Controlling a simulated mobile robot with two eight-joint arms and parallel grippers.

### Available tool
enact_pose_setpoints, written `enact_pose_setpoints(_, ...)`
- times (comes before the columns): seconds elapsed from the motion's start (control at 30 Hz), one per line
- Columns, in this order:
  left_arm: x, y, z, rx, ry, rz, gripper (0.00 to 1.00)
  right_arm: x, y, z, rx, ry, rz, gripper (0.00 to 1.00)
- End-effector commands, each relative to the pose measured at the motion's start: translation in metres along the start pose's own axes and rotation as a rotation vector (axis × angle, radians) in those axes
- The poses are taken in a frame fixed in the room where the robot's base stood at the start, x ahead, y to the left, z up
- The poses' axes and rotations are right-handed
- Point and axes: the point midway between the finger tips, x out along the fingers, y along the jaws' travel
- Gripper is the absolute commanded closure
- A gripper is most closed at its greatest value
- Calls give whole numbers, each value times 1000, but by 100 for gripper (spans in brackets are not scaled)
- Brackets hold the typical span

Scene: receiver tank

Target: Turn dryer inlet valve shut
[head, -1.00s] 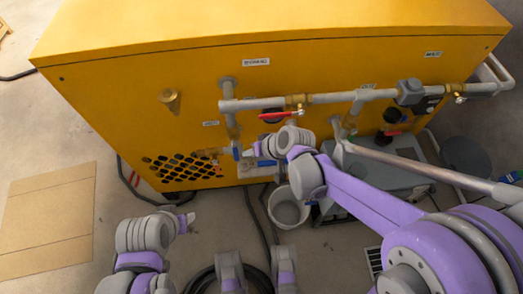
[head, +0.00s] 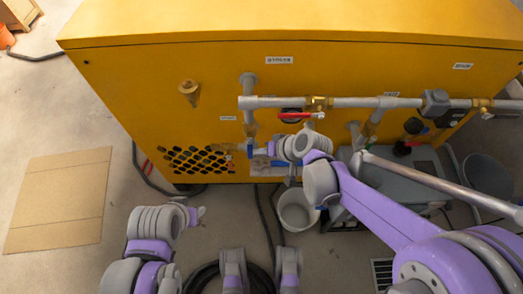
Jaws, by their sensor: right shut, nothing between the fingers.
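The yellow cabinet (head: 390,75) carries grey pipework with several valves. A red lever (head: 292,115) lies nearly level beside a brass valve body (head: 318,103) on the horizontal pipe (head: 355,102). A blue lever (head: 250,151) hangs upright below a brass fitting on the left drop pipe. The labels are too small to read, so I cannot tell which is the dryer inlet valve. My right gripper (head: 264,153) is shut and empty, just right of the blue lever and below the red one; its wrist partly hides the pipes there. My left gripper (head: 199,214) is low on the left, away from the valves; its jaws are unclear.
A white bucket (head: 297,212) stands on the floor below my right wrist. A grey unit (head: 405,180) stands to its right, near a dark bin (head: 487,175). A cardboard sheet (head: 58,200) lies on the left floor. Dark cables run below the cabinet.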

Motion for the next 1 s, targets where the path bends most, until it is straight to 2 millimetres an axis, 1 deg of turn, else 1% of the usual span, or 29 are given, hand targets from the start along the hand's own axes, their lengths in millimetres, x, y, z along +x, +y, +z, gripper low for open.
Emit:
enact_pose_setpoints(0.17, 6, 0, 2, 0, -2, 0, 50, 4, -1, 1, 17, 8, -39, 100)
enact_pose_setpoints(0.37, 18, 0, 6, 0, -7, 0, 50, 10, -3, 3, 57, 29, -133, 100)
enact_pose_setpoints(0.57, 40, 0, 13, 0, -14, 0, 50, 20, -10, 6, 123, 63, -294, 100)
enact_pose_setpoints(0.8, 65, 0, 20, 0, -22, 0, 50, 28, -22, 6, 207, 109, -501, 100)
enact_pose_setpoints(1.0, 76, 0, 23, 0, -25, 0, 50, 31, -34, 5, 276, 146, -669, 100)
